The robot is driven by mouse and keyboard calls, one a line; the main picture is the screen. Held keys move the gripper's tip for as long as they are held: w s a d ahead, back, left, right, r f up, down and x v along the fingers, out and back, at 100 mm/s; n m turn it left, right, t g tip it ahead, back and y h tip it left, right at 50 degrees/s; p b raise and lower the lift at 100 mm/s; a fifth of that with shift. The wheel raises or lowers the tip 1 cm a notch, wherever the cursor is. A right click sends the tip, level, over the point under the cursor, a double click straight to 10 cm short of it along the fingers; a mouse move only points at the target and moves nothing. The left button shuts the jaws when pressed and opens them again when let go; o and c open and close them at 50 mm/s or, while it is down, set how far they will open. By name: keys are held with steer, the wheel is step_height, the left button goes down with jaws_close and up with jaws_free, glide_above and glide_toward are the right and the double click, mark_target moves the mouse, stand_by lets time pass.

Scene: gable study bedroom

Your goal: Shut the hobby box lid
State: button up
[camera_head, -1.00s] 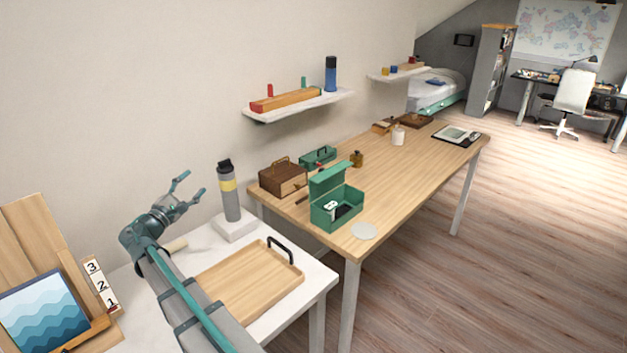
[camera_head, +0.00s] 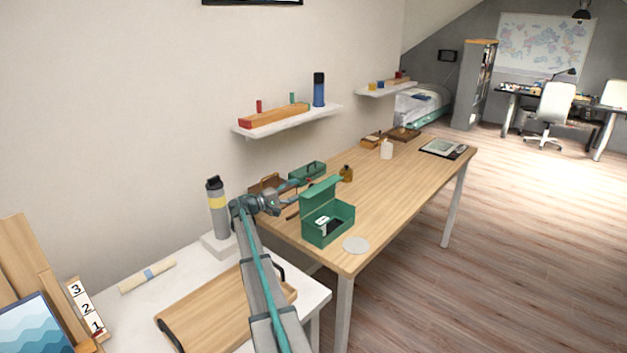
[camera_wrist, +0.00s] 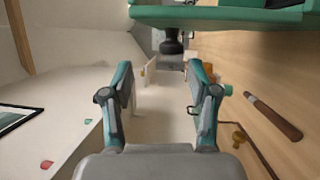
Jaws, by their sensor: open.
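The hobby box is a green box (camera_head: 340,226) on the wooden table, with a white item and a dark item inside. Its green lid (camera_head: 320,196) stands open, raised along the back-left side.
A brown wooden case (camera_head: 266,190) and a smaller green case (camera_head: 307,171) stand behind the lid. A brown bottle (camera_head: 346,174) and a grey disc (camera_head: 356,245) are on the table (camera_head: 400,190). A grey flask (camera_head: 218,210) stands left of my arm. A wall shelf (camera_head: 290,121) hangs above.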

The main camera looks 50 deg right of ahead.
mark_target(312, 187)
steer(key=shift+m+y, duration=0.3)
steer(key=shift+y, duration=0.3)
steer(key=p+x, duration=0.1)
steer(key=x, duration=0.1)
steer(key=p+x, duration=0.2)
steer(key=x, duration=0.1)
steer(key=p+x, duration=0.1)
steer(key=x, duration=0.2)
steer(key=shift+w+d+f+p, duration=0.1)
steer(key=shift+w+f+p, duration=0.2)
steer(key=shift+f+p, duration=0.1)
jaws_close()
